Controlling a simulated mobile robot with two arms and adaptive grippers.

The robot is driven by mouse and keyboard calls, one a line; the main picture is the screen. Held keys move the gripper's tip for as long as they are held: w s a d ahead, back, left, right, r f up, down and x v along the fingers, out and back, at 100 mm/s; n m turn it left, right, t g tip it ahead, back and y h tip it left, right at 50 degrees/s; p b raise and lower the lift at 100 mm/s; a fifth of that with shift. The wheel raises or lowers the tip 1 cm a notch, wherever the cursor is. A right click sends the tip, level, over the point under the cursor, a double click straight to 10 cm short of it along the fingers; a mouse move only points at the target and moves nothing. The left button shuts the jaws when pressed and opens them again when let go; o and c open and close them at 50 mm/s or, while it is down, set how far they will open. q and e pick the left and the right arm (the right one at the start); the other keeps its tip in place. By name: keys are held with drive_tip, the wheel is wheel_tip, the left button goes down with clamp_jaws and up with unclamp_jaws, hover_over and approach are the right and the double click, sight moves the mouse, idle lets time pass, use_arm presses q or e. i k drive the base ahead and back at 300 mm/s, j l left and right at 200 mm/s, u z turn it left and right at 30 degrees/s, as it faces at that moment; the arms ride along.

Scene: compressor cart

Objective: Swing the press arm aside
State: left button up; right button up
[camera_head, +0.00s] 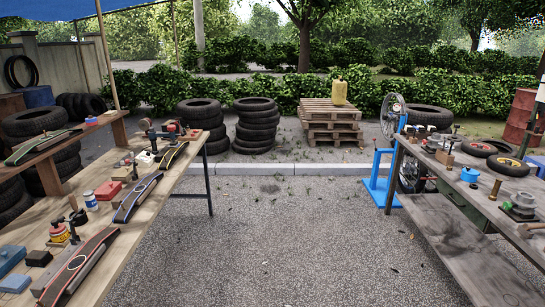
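Neither of my grippers shows in the head view. I cannot pick out a press arm for certain. A small dark device with red parts (165,131) stands at the far end of the left workbench (165,195). A grey-green machine (521,206) with a round top sits on the right workbench (455,182). A blue upright stand (380,180) is on the ground by the far end of the right bench. Which of these, if any, carries the press arm is too small to tell.
Several board-shaped pieces, such as one (138,197), lie on the left bench among bottles and tools. Small wheels (508,165) lie on the right bench. Tyre stacks (257,125) and pallets (331,124) stand behind a kerb. The paved ground (285,240) between the benches is clear.

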sight(170, 135)
drive_tip(key=i, duration=1.9)
drive_tip(key=i+u, duration=0.15)
drive_tip(key=i, duration=0.3)
drive_tip(key=i+l+u, duration=0.15)
drive_tip(key=i, duration=0.35)
drive_tip(key=i+l+u, duration=0.15)
drive_tip(key=i, duration=0.3)
drive_tip(key=i+l+u, duration=0.1)
drive_tip(key=i, duration=0.35)
drive_tip(key=l, duration=0.1)
